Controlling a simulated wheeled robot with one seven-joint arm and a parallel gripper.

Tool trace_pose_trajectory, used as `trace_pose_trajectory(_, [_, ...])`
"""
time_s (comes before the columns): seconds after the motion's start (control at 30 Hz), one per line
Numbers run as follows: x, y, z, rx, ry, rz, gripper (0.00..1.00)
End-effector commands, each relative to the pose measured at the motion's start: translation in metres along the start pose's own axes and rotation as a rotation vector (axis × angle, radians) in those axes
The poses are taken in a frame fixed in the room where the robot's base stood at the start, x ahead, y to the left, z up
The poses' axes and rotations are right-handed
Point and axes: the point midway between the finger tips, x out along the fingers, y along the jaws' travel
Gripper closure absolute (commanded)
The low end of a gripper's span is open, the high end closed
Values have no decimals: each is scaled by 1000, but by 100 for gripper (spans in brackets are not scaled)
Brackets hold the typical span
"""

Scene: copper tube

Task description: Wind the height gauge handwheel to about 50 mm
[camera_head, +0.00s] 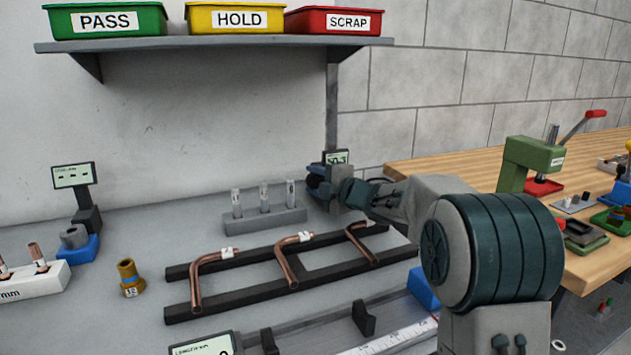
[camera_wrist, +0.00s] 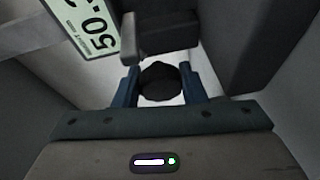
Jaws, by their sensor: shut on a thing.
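The height gauge stands at the back of the grey bench, mostly hidden behind my gripper (camera_head: 320,183) in the head view. Its small display (camera_head: 336,157) shows above my gripper. In the wrist view the display (camera_wrist: 88,25) is turned and partly cut off; its reading starts with 50, and the last digit is hard to make out. The dark round handwheel (camera_wrist: 161,82) sits between the two blue fingers of my gripper (camera_wrist: 160,88), which are shut on it.
A grey block with several upright pins (camera_head: 264,219) stands left of my gripper. Bent copper tubes (camera_head: 290,262) lie on a black rack in front. A shelf (camera_head: 215,44) with green, yellow and red bins hangs above. A wooden bench (camera_head: 450,163) is at right.

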Motion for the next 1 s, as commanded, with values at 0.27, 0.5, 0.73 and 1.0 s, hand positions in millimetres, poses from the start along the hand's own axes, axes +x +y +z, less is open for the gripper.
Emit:
trace_pose_trajectory(0.27, [0, 0, 0, -1, 1, -1, 43])
trace_pose_trajectory(0.5, [0, 0, 0, -4, 0, -2, 41])
trace_pose_trajectory(0.73, [0, 0, -1, -150, -16, -50, 41])
trace_pose_trajectory(1.0, [1, -2, -2, -528, -58, -176, 41])
